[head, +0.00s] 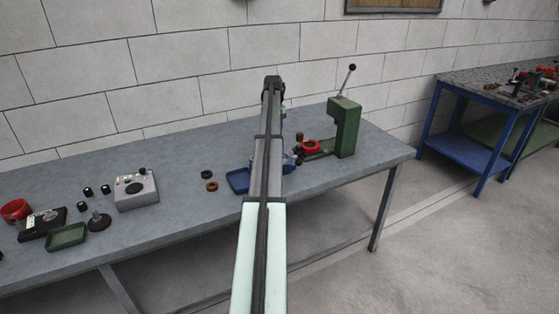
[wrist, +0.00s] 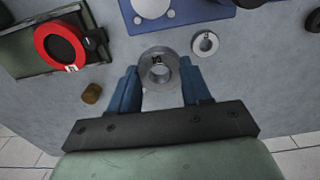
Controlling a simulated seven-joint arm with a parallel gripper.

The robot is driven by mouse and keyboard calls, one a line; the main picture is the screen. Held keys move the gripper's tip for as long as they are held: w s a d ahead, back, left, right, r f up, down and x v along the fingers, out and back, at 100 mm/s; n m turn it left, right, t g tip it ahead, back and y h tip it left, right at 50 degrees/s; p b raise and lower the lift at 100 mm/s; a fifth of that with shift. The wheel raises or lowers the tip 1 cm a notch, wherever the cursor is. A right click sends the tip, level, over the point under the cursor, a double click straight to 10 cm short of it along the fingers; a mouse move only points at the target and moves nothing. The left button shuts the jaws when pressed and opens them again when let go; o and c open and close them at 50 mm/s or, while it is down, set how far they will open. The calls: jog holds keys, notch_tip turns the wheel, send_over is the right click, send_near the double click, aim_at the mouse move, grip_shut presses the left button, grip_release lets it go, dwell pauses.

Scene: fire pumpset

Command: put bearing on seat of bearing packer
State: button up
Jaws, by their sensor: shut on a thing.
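A grey metal ring, which looks like the bearing (wrist: 146,58), is between the blue fingers of my gripper (wrist: 158,78) in the wrist view. The fingers are shut on its two sides, and its hole faces the camera. The green lever stand (head: 346,128) in the head view looks like the bearing packer. A red ring (head: 308,141) is at its left side. What looks like the same red ring (wrist: 44,50) lies left of my gripper in the wrist view, apart from the bearing. In the head view my arm hides the bearing and most of my gripper.
A small washer (wrist: 205,44) and a brown cylinder (wrist: 92,93) lie close by. Two small rings (head: 211,187) and a grey box (head: 136,193) are farther left. The bench's front strip (head: 330,190) is clear.

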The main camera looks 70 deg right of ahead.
jog(key=s+a, duration=0.5)
jog(key=f, duration=0.8)
jog(key=shift+w+d+f, duration=0.1)
jog(key=shift+d+f, duration=0.15)
jog(key=shift+f, duration=0.1)
jog(key=shift+f, duration=0.15)
jog(key=o, duration=1.1)
notch_tip(320, 180, up, 12)
jog(key=shift+r, duration=0.2)
